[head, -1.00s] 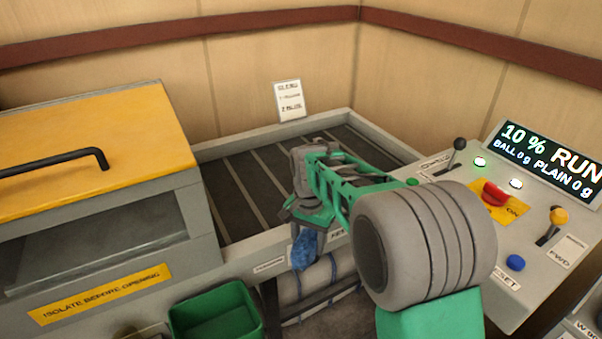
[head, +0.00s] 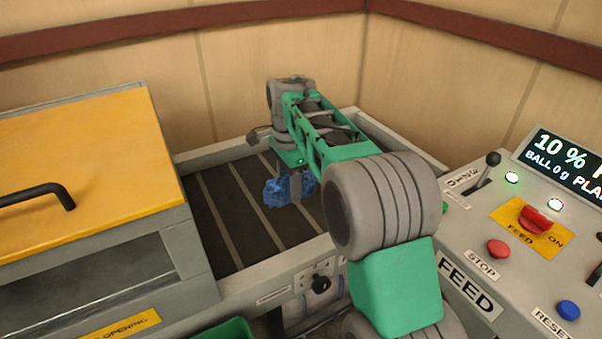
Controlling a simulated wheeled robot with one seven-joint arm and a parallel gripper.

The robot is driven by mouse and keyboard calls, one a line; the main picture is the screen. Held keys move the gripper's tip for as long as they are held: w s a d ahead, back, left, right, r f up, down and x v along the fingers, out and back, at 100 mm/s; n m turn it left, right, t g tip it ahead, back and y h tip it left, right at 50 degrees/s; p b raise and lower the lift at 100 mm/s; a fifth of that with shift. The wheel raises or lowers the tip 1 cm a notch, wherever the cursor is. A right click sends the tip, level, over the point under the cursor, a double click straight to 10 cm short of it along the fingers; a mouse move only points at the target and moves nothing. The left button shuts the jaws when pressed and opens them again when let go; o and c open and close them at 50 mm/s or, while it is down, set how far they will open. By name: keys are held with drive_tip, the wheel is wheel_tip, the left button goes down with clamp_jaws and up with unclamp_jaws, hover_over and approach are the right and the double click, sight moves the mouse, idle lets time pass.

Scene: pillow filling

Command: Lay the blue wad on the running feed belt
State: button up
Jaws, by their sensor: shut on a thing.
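The blue wad (head: 280,191) hangs under my gripper (head: 292,186), which is shut on it. The wad shows above the dark feed belt (head: 231,217) with its pale cross slats, inside the grey frame. I cannot tell whether the wad touches the belt. My green and grey arm covers the right part of the belt and most of the gripper's fingers.
A yellow-lidded machine (head: 80,155) with a black handle stands at the left end of the belt. A green bin (head: 228,331) shows below.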

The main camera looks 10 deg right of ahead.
drive_tip(key=w+d+f+p, duration=0.1)
drive_tip(key=w+d+f, duration=0.1)
drive_tip(key=w+f, duration=0.1)
drive_tip(key=w+d+f+p, duration=0.1)
drive_tip(key=w+d+f, duration=0.1)
drive_tip(key=w, duration=0.3)
drive_tip(key=w+d+f+p, duration=0.1)
drive_tip(key=w+d+f, duration=0.1)
drive_tip(key=w+f, duration=0.2)
drive_tip(key=shift+w+d+f+p, duration=0.1)
drive_tip(key=shift+w+d+p, duration=0.1)
drive_tip(key=shift+p, duration=0.1)
drive_tip(key=shift+w+d+f, duration=0.1)
drive_tip(key=shift+f, duration=0.2)
wheel_tip(320, 180, down, 3)
drive_tip(key=shift+r+p, duration=0.15)
drive_tip(key=shift+p, duration=0.3)
drive_tip(key=shift+f, duration=0.6)
drive_tip(key=shift+f+b, duration=0.2)
drive_tip(key=shift+b, duration=0.1)
drive_tip(key=o, duration=1.4)
drive_tip(key=shift+r, duration=0.1)
